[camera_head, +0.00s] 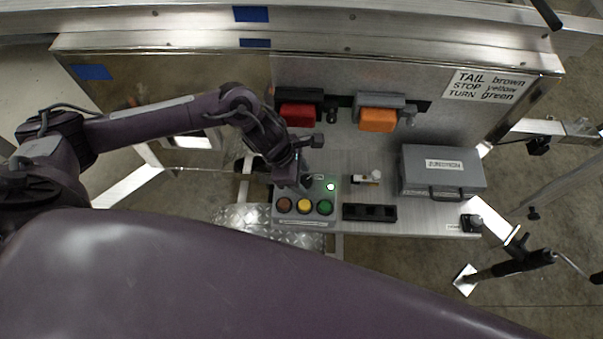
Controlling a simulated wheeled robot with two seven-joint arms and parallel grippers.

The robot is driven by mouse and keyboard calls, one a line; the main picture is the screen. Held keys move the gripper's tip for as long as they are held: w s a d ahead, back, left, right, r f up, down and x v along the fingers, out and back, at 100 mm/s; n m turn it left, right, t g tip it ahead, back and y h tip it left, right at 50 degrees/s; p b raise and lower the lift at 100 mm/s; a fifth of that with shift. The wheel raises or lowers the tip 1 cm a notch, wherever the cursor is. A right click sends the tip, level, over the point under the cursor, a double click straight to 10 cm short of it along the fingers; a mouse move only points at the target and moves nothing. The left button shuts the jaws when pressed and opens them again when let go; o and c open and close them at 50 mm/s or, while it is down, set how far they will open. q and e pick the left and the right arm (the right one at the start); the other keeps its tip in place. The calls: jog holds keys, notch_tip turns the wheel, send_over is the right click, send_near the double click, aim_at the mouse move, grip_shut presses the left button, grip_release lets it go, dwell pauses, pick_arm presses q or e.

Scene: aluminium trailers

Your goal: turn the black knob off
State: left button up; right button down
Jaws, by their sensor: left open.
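My left gripper (303,184) points down over the upper left part of this box, left of the lamp. It is open. A small dark shape shows at its fingertips, but I cannot tell whether it is a knob or part of the gripper. Another black knob-like part (472,222) stands at the shelf's front right corner beside a small white label. My right gripper is out of view.
A grey case (442,172) stands on the shelf at right. A black holder (369,212) lies right of the control box. Red (298,114) and orange (378,120) lamps are mounted behind. A black-handled jack (515,264) stands at lower right.

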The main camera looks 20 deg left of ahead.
pick_arm(q)
jog(key=c, duration=1)
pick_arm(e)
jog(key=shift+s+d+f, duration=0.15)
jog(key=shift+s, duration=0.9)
